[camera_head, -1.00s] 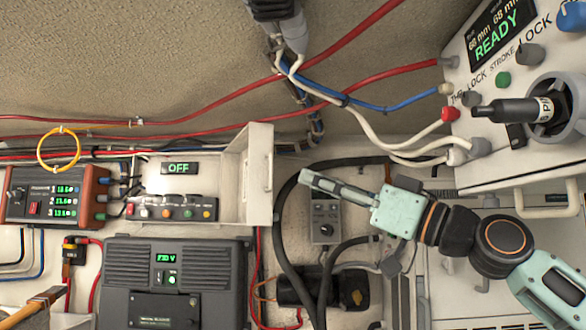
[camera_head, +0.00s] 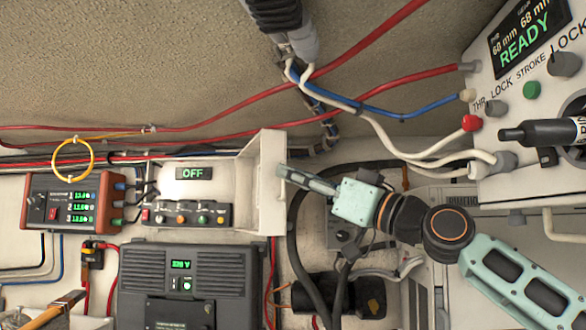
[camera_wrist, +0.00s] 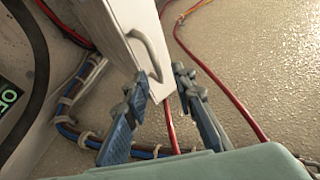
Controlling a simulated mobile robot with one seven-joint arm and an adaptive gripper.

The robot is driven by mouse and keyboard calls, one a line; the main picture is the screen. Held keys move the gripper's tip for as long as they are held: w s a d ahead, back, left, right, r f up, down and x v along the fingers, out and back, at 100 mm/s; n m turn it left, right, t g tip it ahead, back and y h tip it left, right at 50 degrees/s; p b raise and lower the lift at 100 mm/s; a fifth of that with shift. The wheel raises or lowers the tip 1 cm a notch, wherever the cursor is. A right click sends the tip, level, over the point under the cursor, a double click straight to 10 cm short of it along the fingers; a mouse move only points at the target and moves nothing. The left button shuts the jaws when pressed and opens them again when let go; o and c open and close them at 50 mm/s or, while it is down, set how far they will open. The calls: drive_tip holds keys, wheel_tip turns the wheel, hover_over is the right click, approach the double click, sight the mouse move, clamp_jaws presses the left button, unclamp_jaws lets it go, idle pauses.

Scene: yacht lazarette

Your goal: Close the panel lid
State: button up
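The panel (camera_head: 190,192) is a white box with a green "OFF" display and a row of coloured buttons, at left centre in the head view. Its white lid (camera_head: 267,185) stands open, sticking out on the panel's right side. My gripper (camera_head: 281,169) comes from the right, its tips at the lid's outer edge. In the wrist view the lid (camera_wrist: 125,35) with its grey handle (camera_wrist: 147,52) is just beyond and between my two spread blue-grey fingers (camera_wrist: 158,85). The gripper is open and holds nothing. I cannot tell whether a finger touches the lid.
A red-brown meter box (camera_head: 72,202) is left of the panel and a dark grey unit (camera_head: 187,285) below it. Red cables (camera_head: 400,80) and black hoses (camera_head: 297,240) run around the lid. A white console reading "READY" (camera_head: 480,120) stands at right.

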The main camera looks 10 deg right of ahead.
drive_tip(key=shift+w+a+r, duration=0.2)
drive_tip(key=shift+w+a, duration=0.05)
drive_tip(key=shift+w, duration=0.05)
clamp_jaws()
idle(0.3)
